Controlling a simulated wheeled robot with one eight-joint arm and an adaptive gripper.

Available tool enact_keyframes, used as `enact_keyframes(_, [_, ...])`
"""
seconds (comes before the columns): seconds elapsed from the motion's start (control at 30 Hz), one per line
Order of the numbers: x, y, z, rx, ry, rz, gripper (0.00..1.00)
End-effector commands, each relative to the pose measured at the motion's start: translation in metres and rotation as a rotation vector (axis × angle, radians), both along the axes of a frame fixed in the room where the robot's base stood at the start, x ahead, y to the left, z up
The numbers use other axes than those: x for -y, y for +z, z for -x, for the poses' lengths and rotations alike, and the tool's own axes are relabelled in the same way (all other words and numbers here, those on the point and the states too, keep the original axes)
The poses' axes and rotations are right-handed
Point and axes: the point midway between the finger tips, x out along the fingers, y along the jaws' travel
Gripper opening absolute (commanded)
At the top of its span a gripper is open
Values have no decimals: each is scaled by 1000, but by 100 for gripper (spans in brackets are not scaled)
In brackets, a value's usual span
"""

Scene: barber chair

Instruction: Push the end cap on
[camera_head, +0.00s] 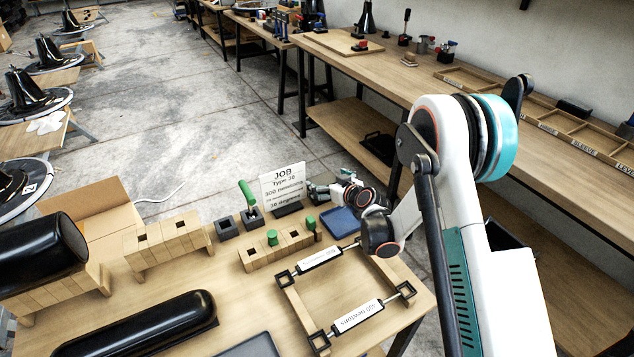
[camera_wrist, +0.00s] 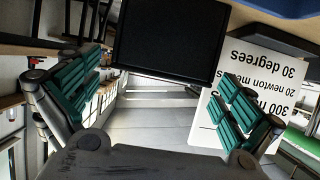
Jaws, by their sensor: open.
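My gripper (camera_head: 321,192) is at the back edge of the near table, beside the job sign. In the wrist view (camera_wrist: 158,72) its two teal-padded fingers are wide apart, with nothing touching both pads. A dark square-faced piece (camera_wrist: 172,38) shows beyond the fingers; I cannot tell whether it is the end cap. Two labelled cylinders, one front (camera_head: 358,316) and one back (camera_head: 320,258), lie across a wooden frame with black square end pieces (camera_head: 319,341). No end cap can be picked out with certainty.
The job sign (camera_head: 283,187) stands near a blue tray (camera_head: 341,222). A slotted wooden block (camera_head: 262,256) holds green-topped pieces. A green-handled tool (camera_head: 248,196) stands left of the sign. A long black cylinder (camera_head: 140,327) lies in front. Bare tabletop (camera_head: 235,290) shows between.

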Motion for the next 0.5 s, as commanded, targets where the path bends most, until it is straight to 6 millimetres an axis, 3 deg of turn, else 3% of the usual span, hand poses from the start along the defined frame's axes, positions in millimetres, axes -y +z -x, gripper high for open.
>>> enact_keyframes(0.3, [2, -4, 0, 0, 2, 0, 100])
enact_keyframes(0.5, [1, -4, 0, 0, 2, 0, 55])
